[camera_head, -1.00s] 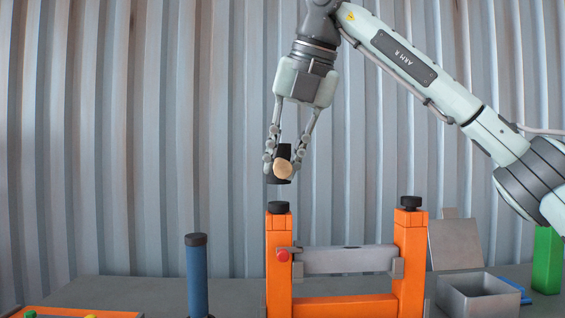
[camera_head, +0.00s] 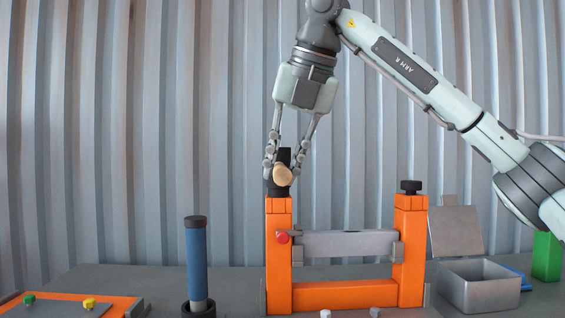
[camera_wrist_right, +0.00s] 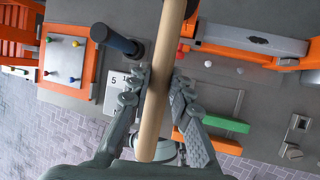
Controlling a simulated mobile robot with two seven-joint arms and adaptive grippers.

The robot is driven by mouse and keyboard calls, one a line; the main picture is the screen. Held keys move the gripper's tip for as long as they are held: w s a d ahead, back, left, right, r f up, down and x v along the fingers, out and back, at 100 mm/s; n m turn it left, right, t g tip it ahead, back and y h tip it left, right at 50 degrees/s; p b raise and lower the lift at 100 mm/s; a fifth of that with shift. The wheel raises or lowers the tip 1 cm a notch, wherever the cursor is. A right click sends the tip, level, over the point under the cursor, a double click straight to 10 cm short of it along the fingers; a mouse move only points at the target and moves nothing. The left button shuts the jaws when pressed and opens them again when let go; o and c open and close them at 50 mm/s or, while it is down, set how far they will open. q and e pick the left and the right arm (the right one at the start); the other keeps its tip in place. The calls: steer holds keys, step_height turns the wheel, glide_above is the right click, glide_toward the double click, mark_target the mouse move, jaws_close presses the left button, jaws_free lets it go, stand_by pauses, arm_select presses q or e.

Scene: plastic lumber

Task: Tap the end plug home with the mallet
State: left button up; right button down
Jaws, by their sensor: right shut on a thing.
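My right gripper (camera_head: 281,170) is shut on the mallet's wooden handle (camera_head: 282,176), whose round end faces the camera. The handle also runs between its fingers in the right wrist view (camera_wrist_right: 153,115). The mallet's black head (camera_head: 284,155) shows behind the fingers, directly above the orange frame's left post (camera_head: 278,240). A dark plug (camera_head: 276,191) shows at that post's top, partly hidden; head and plug look touching or nearly so. Another black plug (camera_head: 411,187) stands proud of the right post (camera_head: 409,250). The left gripper is not in view.
A blue cylinder (camera_head: 196,255) stands in a dark base left of the frame. An orange-edged board (camera_head: 70,301) with coloured knobs lies front left. A grey open box (camera_head: 480,292) and a green block (camera_head: 546,257) are at right. The grey crossbar (camera_head: 345,243) spans the posts.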

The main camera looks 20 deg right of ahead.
stand_by(0.4)
step_height(320, 180, up, 4)
steer(key=p, duration=0.3)
steer(key=shift+p, duration=0.3)
steer(key=shift+f, duration=0.1)
